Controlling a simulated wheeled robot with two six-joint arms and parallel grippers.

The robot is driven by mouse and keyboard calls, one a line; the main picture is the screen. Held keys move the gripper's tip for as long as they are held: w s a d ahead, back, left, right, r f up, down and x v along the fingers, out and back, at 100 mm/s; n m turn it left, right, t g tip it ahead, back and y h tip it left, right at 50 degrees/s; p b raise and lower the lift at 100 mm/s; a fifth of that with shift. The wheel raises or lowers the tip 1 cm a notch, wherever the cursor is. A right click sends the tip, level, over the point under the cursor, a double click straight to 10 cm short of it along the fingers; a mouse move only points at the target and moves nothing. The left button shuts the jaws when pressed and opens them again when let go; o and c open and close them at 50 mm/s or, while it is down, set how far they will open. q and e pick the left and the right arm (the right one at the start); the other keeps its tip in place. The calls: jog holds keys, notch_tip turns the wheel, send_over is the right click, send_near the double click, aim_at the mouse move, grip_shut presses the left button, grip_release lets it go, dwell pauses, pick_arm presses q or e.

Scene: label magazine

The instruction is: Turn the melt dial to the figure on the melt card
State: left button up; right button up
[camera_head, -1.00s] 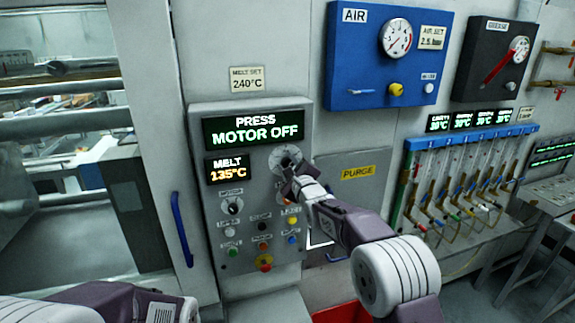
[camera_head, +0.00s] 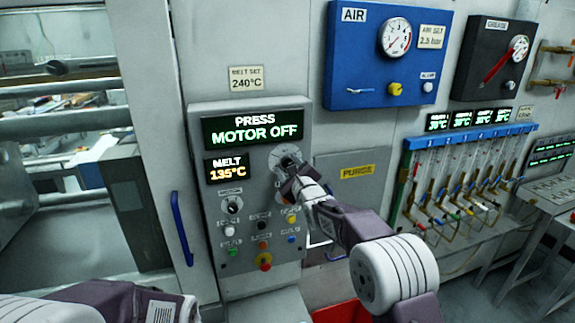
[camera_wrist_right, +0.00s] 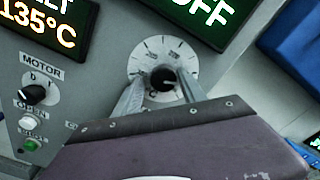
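The melt card (camera_head: 246,78) reads 240°C on the wall above the press panel. The melt display (camera_head: 229,170) reads 135°C. The melt dial is a round pale plate (camera_head: 278,155) with a black knob (camera_wrist_right: 163,78), right of the display. My right gripper (camera_head: 290,168) is at the dial and partly covers it. In the right wrist view its two fingers (camera_wrist_right: 162,82) stand on either side of the knob, with a narrow gap seeming to show at each side. Contact is not clear. My left arm shows at the bottom left; its gripper is out of view.
The panel (camera_head: 205,125) shows PRESS MOTOR OFF. Below the dial are a motor knob (camera_head: 232,206) and several coloured buttons close to my right forearm. A blue door handle (camera_head: 182,228) is at left. A purge cover (camera_head: 357,172) is right of the panel.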

jog(key=shift+s+d+r, duration=0.1)
jog(key=shift+r, duration=0.2)
jog(key=shift+s+f+b, duration=0.1)
jog(key=shift+s+b, duration=0.15)
jog(key=shift+b, duration=0.05)
jog(key=b+v, duration=0.4)
jog(key=v, duration=0.4)
jog(key=shift+s, duration=0.2)
jog(key=shift+d, duration=0.15)
